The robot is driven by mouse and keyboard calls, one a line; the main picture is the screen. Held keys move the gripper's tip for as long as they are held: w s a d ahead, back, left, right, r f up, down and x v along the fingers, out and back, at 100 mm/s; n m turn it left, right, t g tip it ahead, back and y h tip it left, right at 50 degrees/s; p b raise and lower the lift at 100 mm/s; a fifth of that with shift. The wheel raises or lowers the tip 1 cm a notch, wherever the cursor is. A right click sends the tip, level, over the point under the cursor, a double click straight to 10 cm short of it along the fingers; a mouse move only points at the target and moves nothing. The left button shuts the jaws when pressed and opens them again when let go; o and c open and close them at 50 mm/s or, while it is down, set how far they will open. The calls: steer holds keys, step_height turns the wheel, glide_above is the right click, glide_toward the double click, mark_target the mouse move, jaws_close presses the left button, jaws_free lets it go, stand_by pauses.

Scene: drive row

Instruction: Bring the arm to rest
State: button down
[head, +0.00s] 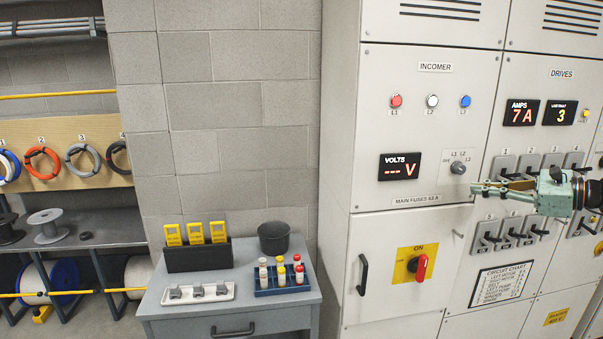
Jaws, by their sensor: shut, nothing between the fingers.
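My gripper (489,188) comes in from the right edge in the head view. It points left, in front of the upper part of the grey cabinet. Its fingers are shut with nothing between them. The fingertips appear just below and right of the rotary selector knob (458,168) on the INCOMER panel (420,130). I cannot tell from this view how far they are from the cabinet face. The gripper body overlaps part of the DRIVES panel (560,75) and its breaker switches.
A red-handled switch on a yellow plate (418,266) sits below. A small grey bench (240,317) to the left carries a black holder with yellow tags (198,258), a white tray (163,299), a blue rack (262,292) and a dark pot (273,238). Cable coils hang further left.

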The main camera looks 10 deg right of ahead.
steer(key=s+a+r+n+g, duration=0.2)
steer(key=a+n+g, duration=0.3)
steer(key=a, duration=1.6)
steer(key=s+a+n+g+h+b, duration=0.1)
steer(key=s+a+n+g, duration=0.15)
steer(key=s+a, duration=0.4)
steer(key=s+a+n+g+b, duration=0.1)
steer(key=s+a+n, duration=0.2)
steer(key=a, duration=0.6)
steer(key=s+a+f+n+h+b, duration=0.1)
steer(key=s+a+n, duration=0.4)
steer(key=s, duration=0.6)
steer(key=s+a+f+n+h+b, duration=0.1)
steer(key=s+a+n+h, duration=0.3)
steer(key=s, duration=0.7)
steer(key=s+a+f+n+h+b, duration=0.1)
steer(key=s+a+n, duration=0.4)
steer(key=s, duration=0.6)
steer(key=shift+s+a+n+h, duration=0.3)
steer(key=shift+a+n+h, duration=0.1)
steer(key=shift+h, duration=0.5)
step_height(320, 180, up, 4)
steer(key=p, duration=0.4)
steer(key=shift+r, duration=0.25)
steer(key=shift+f, duration=0.15)
step_height(320, 180, down, 18)
steer(key=b, duration=1.7)
steer(key=shift+b, duration=0.35)
